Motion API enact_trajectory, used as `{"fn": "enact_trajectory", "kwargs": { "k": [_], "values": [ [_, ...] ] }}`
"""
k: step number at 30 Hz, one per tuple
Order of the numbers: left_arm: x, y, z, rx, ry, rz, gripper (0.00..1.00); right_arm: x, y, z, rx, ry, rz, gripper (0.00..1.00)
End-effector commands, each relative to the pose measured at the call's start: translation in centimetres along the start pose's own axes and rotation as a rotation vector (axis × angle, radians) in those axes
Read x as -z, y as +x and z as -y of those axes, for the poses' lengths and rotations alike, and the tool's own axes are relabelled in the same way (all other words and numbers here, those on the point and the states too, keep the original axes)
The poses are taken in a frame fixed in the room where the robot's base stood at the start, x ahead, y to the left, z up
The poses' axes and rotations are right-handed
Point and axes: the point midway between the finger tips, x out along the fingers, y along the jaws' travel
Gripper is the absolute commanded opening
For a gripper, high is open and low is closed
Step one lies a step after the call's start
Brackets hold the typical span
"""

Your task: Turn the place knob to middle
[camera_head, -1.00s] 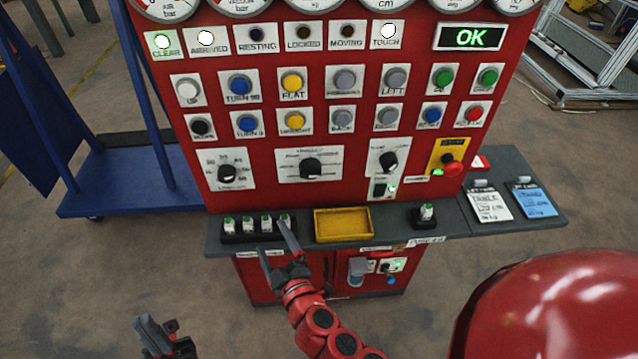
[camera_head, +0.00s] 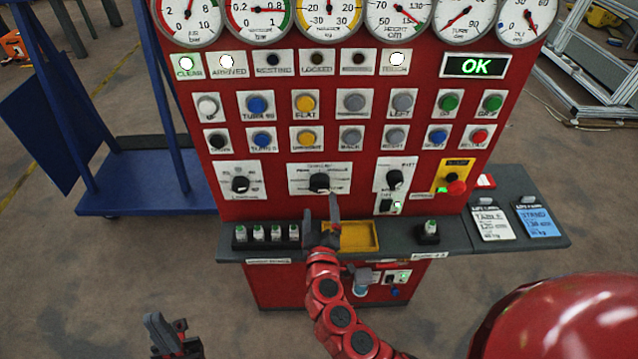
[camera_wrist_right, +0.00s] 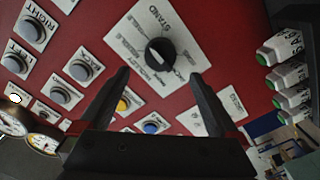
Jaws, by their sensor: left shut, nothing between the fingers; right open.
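The place knob (camera_head: 320,182) is a black rotary knob on a white plate in the middle of the red panel. In the right wrist view the knob (camera_wrist_right: 160,52) shows close up, with STAND and other position words around it; I cannot tell surely which word it points at. My right gripper (camera_head: 321,211) is open and empty, just below and in front of the knob. In the right wrist view its fingertips (camera_wrist_right: 160,76) are spread wider than the knob, which appears between and beyond them, not gripped. My left gripper (camera_head: 164,328) is shut and empty, low at the left, away from the panel.
Other knobs flank it: a left knob (camera_head: 240,184) and a right knob (camera_head: 394,178). Rows of push buttons sit above. Below, the grey shelf (camera_head: 400,242) carries a yellow tray (camera_head: 372,249) and small bottles. A red emergency button (camera_head: 456,188) is at right.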

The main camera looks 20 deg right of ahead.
Motion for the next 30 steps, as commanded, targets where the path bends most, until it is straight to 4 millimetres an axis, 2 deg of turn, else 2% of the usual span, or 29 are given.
{"fn": "enact_trajectory", "kwargs": {
  "k": [1,3,10,15,24,26,30],
  "values": [
    [0.1,0.8,0.0,0.000,0.000,0.000,0.00,0.2,1.1,-0.4,-0.003,0.000,0.004,0.97],
    [0.2,1.2,0.1,0.000,0.000,0.000,0.00,0.2,2.4,-0.4,-0.005,0.000,0.004,0.97],
    [0.3,2.1,0.1,0.000,0.000,0.000,0.00,0.0,5.6,-0.1,-0.002,-0.001,0.004,0.97],
    [0.4,2.3,0.1,0.000,0.000,0.000,0.00,0.1,6.6,-0.1,0.000,0.001,-0.001,0.97],
    [0.4,2.3,0.1,0.000,0.000,0.000,0.00,0.0,6.8,0.0,0.000,0.001,0.000,0.97],
    [0.4,2.3,0.1,0.000,0.000,0.000,0.00,0.0,6.8,0.0,0.000,0.001,0.001,0.88],
    [0.4,2.3,0.1,0.000,0.000,0.000,0.00,0.0,6.7,0.0,0.000,0.001,0.001,0.63]
  ]
}}
